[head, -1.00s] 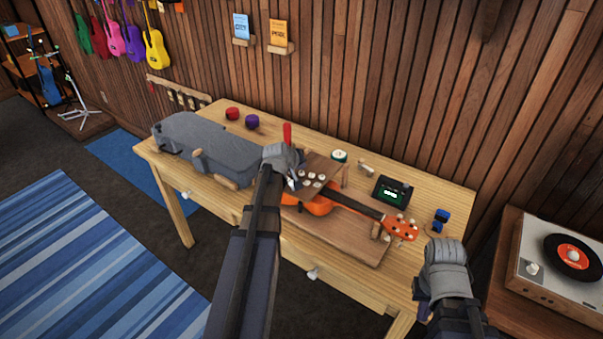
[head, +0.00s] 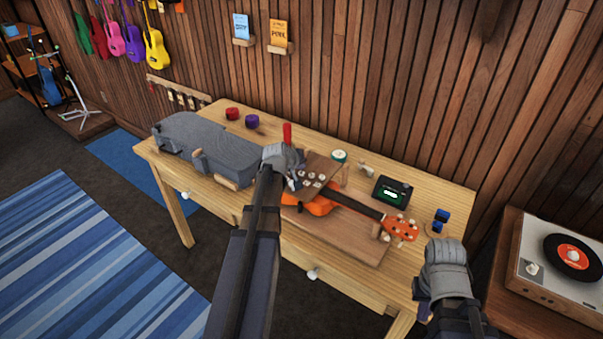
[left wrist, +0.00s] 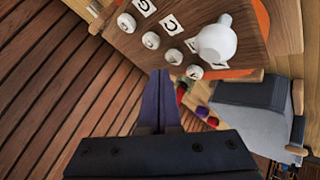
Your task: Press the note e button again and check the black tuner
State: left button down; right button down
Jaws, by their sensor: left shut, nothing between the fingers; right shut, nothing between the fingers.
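The black tuner (head: 391,191) stands on the workbench to the right of the note buttons. Its small screen is lit with pale green marks too small to read. Several white round note buttons (head: 313,181) sit on a wooden board beside the orange ukulele. The left wrist view shows the buttons (left wrist: 151,40) in a row beside letter cards; I cannot clearly tell which card is E. My left gripper (head: 296,183) is shut and empty, close to the buttons; its fingertips (left wrist: 160,74) appear beside the row. My right gripper (head: 422,306) is shut and empty at the bench's front right.
The orange ukulele (head: 318,204) lies on the workbench, its neck pointing right. A grey case (head: 215,150) fills the bench's left side. A blue item (head: 442,215) stands near the right end. A record player (head: 555,262) is further right.

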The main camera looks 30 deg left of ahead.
pick_arm(q)
jog(key=shift+f, duration=0.15)
jog(key=shift+f+b, duration=0.25)
jog(key=shift+b, duration=0.2)
jog(key=shift+f+b, duration=0.5)
jog(key=shift+f, duration=0.05)
dwell(0.6)
jog(key=shift+r, duration=0.15)
jog(key=shift+r+p, duration=0.85)
jog(key=shift+p, duration=0.1)
notch_tip(320, 180, up, 5)
jog(key=p, duration=0.5)
